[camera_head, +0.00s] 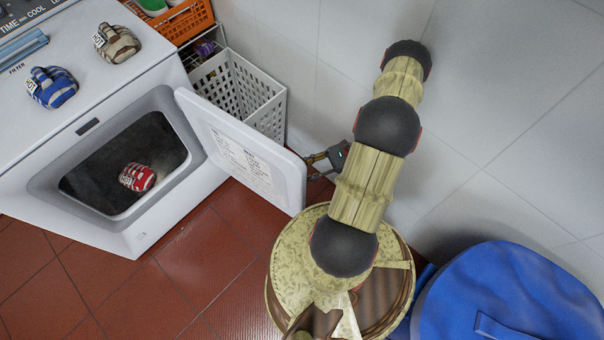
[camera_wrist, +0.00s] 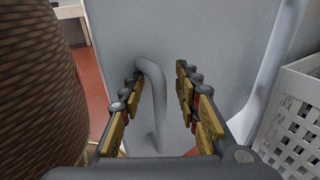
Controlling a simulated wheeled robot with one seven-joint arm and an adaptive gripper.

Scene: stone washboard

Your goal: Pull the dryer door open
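The white dryer (camera_head: 105,75) stands at the left in the head view, and its door (camera_head: 245,150) is swung open to the right, well away from the opening. In the wrist view the door's outer face (camera_wrist: 215,40) fills the middle. Its grey bar handle (camera_wrist: 155,100) stands between the two fingers of my gripper (camera_wrist: 160,73). The fingers are apart, with a gap on each side of the handle. In the head view my gripper (camera_head: 325,160) is behind the door's free edge, and the door hides its fingertips.
A red striped item (camera_head: 137,177) lies inside the drum. Blue (camera_head: 52,87) and beige (camera_head: 117,43) striped items sit on top. A blue bag (camera_head: 505,295) is at lower right. Red floor in front is clear.

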